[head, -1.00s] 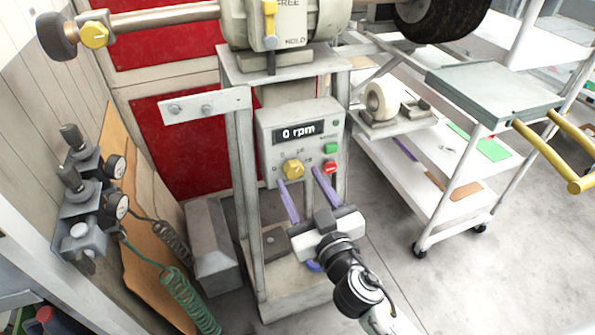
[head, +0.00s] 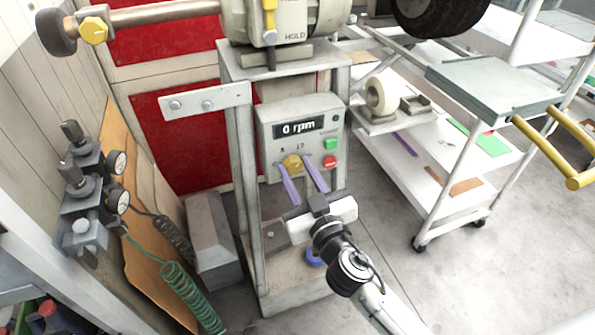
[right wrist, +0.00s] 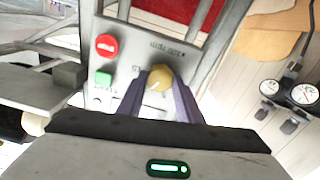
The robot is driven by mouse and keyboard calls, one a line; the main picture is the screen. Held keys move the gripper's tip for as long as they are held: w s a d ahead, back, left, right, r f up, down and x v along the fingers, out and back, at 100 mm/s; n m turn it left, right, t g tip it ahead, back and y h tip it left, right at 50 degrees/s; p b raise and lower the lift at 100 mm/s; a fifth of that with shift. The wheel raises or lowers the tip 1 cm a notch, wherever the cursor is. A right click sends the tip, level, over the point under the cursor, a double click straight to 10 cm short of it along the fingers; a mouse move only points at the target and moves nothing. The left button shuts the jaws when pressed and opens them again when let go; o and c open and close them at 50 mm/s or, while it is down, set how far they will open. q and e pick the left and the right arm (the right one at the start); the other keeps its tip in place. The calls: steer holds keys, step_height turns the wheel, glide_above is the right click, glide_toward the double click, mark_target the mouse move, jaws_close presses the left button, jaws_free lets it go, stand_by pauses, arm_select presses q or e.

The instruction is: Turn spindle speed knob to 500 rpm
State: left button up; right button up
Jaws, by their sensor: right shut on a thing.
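The yellow spindle speed knob (head: 292,163) is on the front of the grey control box (head: 267,130). The box's display (head: 299,127) reads 0 rpm. My right gripper (head: 294,165) has its two purple fingers at the knob, one on each side, and is shut on it. In the right wrist view the knob (right wrist: 159,77) shows between the tips of my right gripper (right wrist: 160,84). The dial marks around the knob are partly hidden and too small to read surely. My left gripper is not in view.
A green button (head: 330,144) and a red button (head: 330,162) sit just right of the knob. The metal stand's posts (head: 244,190) flank the box. A white cart (head: 440,190) stands to the right, and gauges with hoses (head: 117,162) are at the left.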

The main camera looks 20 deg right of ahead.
steer(key=shift+n, duration=1)
steer(key=n, duration=0.8)
steer(key=shift+a, duration=0.1)
steer(key=shift+f+n, duration=0.1)
steer(key=shift+n, duration=0.9)
steer(key=o, duration=1)
steer(key=shift+o, duration=0.2)
